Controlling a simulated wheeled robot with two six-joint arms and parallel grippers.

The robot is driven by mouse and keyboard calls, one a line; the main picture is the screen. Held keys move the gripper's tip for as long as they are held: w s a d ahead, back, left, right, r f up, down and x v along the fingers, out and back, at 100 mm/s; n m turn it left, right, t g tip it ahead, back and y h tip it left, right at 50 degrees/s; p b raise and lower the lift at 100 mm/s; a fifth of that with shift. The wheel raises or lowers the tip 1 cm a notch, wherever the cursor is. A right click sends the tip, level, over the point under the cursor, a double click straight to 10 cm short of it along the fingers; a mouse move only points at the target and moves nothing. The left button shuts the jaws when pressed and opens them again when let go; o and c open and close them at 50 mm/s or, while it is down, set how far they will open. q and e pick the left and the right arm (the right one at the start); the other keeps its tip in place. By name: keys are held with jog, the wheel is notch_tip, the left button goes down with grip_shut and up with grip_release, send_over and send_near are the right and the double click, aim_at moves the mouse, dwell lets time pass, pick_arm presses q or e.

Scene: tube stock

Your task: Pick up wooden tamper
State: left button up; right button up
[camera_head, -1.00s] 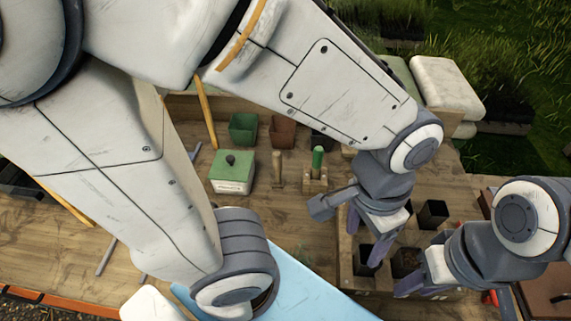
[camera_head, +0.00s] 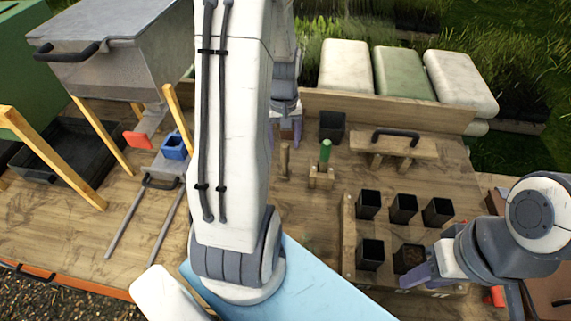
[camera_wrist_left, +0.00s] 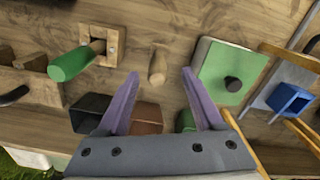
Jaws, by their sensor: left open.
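The wooden tamper (camera_head: 284,161), a small peg-like wooden piece, stands upright on the wooden table, just right of my left arm. It also shows in the left wrist view (camera_wrist_left: 157,68), beyond and between the two fingertips, apart from them. My left gripper (camera_head: 285,132) is behind the tamper in the head view, partly hidden by my arm. In the left wrist view its purple fingers (camera_wrist_left: 160,72) are spread with nothing between them. My right gripper (camera_head: 412,277) is low at the right beside a soil-filled pot; its jaw gap is not clear.
A green-handled tool (camera_head: 325,152) stands in a wooden block right of the tamper. A green lidded box (camera_wrist_left: 230,70) lies on its other side. Several black pots (camera_head: 403,207) stand at the right. A handled wooden board (camera_head: 393,143) is at the back.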

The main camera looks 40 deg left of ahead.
aim_at(285, 156)
pick_arm(q)
jog(key=shift+f, duration=0.9)
jog(key=shift+w+f+p, duration=0.15)
jog(key=shift+f+p, duration=0.25)
jog(key=shift+f, duration=0.15)
jog(key=f, duration=0.2)
jog(key=f+p, duration=0.1)
jog(key=shift+w+a+f, duration=0.1)
jog(key=shift+w+f, duration=0.05)
jog(key=shift+w, duration=0.1)
jog(key=shift+f, duration=0.45)
grip_shut()
